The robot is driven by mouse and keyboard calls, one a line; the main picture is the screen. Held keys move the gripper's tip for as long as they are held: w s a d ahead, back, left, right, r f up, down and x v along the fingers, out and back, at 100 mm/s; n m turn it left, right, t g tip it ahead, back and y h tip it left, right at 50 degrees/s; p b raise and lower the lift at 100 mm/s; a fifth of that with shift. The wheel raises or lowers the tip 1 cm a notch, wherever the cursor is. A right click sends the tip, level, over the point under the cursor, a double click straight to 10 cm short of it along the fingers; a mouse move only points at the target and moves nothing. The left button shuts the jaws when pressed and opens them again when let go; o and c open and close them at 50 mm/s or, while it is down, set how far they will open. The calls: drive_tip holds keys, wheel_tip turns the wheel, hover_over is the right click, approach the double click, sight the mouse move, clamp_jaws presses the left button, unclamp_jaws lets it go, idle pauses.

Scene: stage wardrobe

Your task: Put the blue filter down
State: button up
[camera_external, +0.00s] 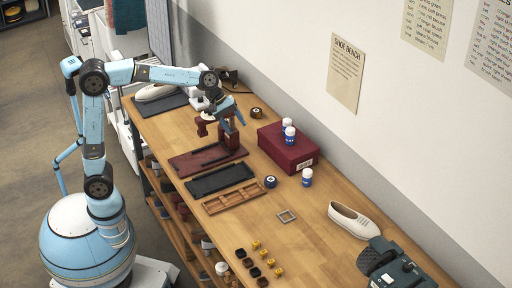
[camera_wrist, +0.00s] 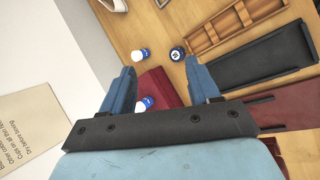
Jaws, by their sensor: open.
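I cannot make out a blue filter in either view. A small open square frame (camera_external: 287,216) lies flat on the bench, but it looks grey and its middle shows the wood. My gripper (camera_external: 233,111) is above the far half of the bench, over the dark red stand and left of the red box. In the wrist view my gripper (camera_wrist: 160,70) has its two blue fingers spread wide apart, with nothing held between them. The red box (camera_wrist: 155,85) shows below and beyond the fingers.
On the bench (camera_external: 320,250) are a red box (camera_external: 290,150) with white-and-blue bottles, another bottle (camera_external: 307,177), a round tin (camera_external: 270,182), a black tray (camera_external: 220,180), a wooden divided tray (camera_external: 233,198), a dark red stand (camera_external: 229,138) and a pale shoe (camera_external: 352,221). The wall borders the right.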

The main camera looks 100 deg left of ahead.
drive_tip(key=s+d+r+m, duration=0.2)
drive_tip(key=s+d+m, duration=0.4)
drive_tip(key=d, duration=0.4)
drive_tip(key=s+d+f+m, duration=0.2)
drive_tip(key=s+d+m, duration=0.2)
drive_tip(key=s, duration=0.4)
drive_tip(key=s+d+f+m+y, duration=0.1)
drive_tip(key=s+d+f+m, duration=0.1)
drive_tip(key=s+d+m, duration=0.3)
drive_tip(key=s+d+f+m+g, duration=0.1)
drive_tip(key=s+d+f+m, duration=0.2)
drive_tip(key=s, duration=1)
drive_tip(key=d+m, duration=0.1)
drive_tip(key=m, duration=0.2)
drive_tip(key=shift+d, duration=0.3)
drive_tip(key=shift+o, duration=0.4)
